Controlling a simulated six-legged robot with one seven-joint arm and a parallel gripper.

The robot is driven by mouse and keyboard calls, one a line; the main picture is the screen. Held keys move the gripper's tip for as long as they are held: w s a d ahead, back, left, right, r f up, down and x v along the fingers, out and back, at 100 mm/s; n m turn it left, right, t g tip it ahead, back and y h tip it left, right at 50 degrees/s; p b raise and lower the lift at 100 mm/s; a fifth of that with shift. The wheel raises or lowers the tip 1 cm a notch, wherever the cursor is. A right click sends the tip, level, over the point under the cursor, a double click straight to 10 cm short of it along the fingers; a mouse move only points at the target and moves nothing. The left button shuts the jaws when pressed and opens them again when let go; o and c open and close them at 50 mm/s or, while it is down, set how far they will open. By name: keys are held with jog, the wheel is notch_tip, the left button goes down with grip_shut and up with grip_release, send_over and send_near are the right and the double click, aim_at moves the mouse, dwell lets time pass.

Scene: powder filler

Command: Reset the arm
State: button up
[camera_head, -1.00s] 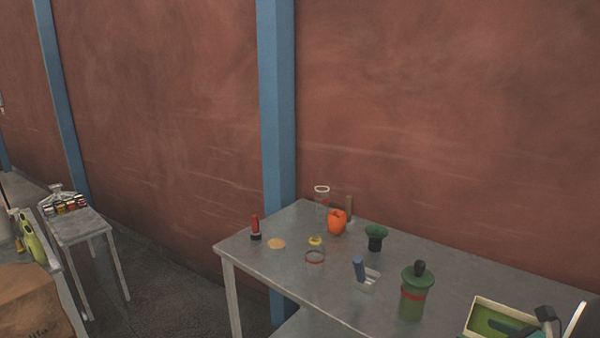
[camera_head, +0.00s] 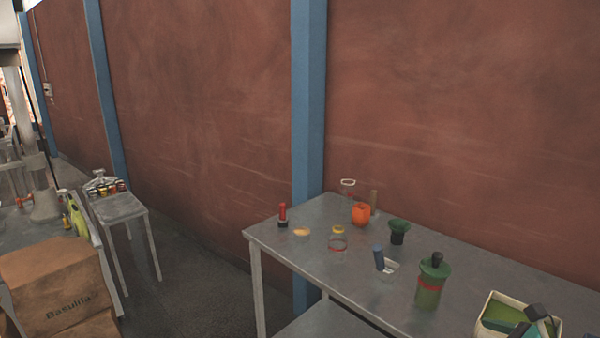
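My gripper and arm cannot be made out with certainty in the camera_head view. Dark angular parts (camera_head: 540,315) show at the bottom right, by a pale box; I cannot tell whether they are mine. A grey metal table (camera_head: 350,246) fills the lower right.
A pale box with green contents (camera_head: 491,303) sits at the table's right. A small side table (camera_head: 119,208) with jars, and stacked cardboard boxes (camera_head: 55,282), stand at left. Bare floor (camera_head: 195,280) lies between. A red-brown wall (camera_head: 200,110) with blue posts (camera_head: 308,100) runs behind.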

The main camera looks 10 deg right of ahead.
jog(key=s+a+r+n+g+h, duration=0.1)
jog(key=s+a+r+n+g, duration=0.1)
jog(key=a+n, duration=0.6)
jog(key=s+a+r+n+g+h, duration=0.1)
jog(key=s+a+r+n+g, duration=0.1)
jog(key=a+n, duration=0.7)
jog(key=s+a+r+n+g+h, duration=0.1)
jog(key=s+a+r+n+g, duration=0.1)
jog(key=a+n, duration=0.7)
jog(key=s+n, duration=0.1)
jog(key=n, duration=0.2)
jog(key=shift+s+h, duration=0.3)
jog(key=shift+h, duration=0.1)
jog(key=shift+r, duration=0.1)
